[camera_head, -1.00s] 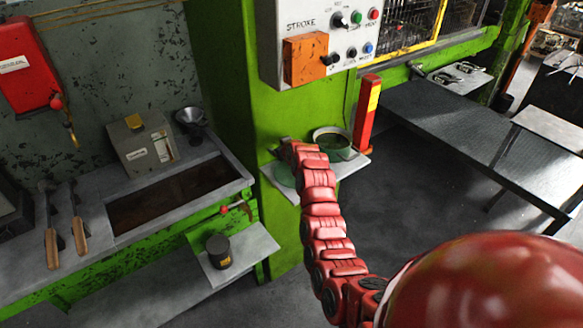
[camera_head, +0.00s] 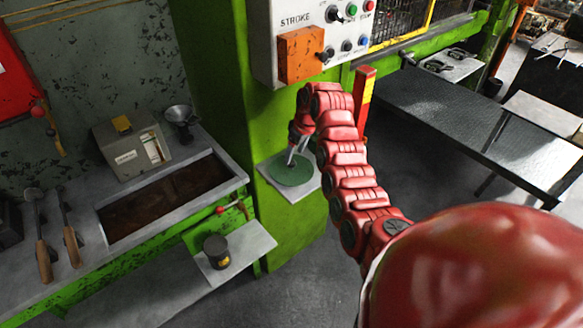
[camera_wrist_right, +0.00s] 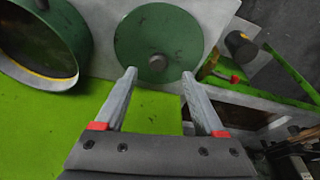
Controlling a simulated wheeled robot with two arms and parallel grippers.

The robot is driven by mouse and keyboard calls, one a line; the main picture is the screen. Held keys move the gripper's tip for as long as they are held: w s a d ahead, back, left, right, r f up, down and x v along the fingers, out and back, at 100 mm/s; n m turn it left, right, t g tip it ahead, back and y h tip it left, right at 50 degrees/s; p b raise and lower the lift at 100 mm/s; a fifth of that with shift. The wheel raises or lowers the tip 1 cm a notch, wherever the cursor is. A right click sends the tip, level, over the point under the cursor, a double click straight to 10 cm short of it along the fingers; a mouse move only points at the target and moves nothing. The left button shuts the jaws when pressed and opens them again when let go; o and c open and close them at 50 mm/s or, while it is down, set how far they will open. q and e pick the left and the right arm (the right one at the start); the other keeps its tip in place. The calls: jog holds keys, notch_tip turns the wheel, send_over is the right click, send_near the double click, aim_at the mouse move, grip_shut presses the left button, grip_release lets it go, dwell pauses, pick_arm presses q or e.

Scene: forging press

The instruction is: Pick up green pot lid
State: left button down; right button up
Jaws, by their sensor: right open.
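The green pot lid (camera_head: 291,169) is a flat green disc on a small grey shelf (camera_head: 301,191) on the green press. My right gripper (camera_head: 290,160) is above the lid, pointing down. In the right wrist view its two fingers (camera_wrist_right: 158,73) are apart, with the knob just beyond and between the tips and nothing held. The green pot (camera_wrist_right: 62,35) is at the left of the wrist view; in the head view my arm hides it. My left gripper is out of view.
A red post (camera_head: 368,88) stands right of the shelf, close to my arm. A control box (camera_head: 270,20) hangs above. A lower shelf (camera_head: 254,241) with a dark can (camera_head: 217,252) is to the left. A dark metal table (camera_head: 450,110) stands at the right.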

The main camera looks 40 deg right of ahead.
aim_at(292, 162)
jog(key=p+x, duration=0.1)
jog(key=x, duration=0.2)
jog(key=shift+f+p, duration=0.2)
jog(key=shift+p, duration=0.2)
jog(key=shift+w+f, duration=0.2)
jog(key=shift+f, duration=0.2)
jog(key=shift+c, duration=0.4)
jog(key=shift+d, duration=0.1)
grip_shut()
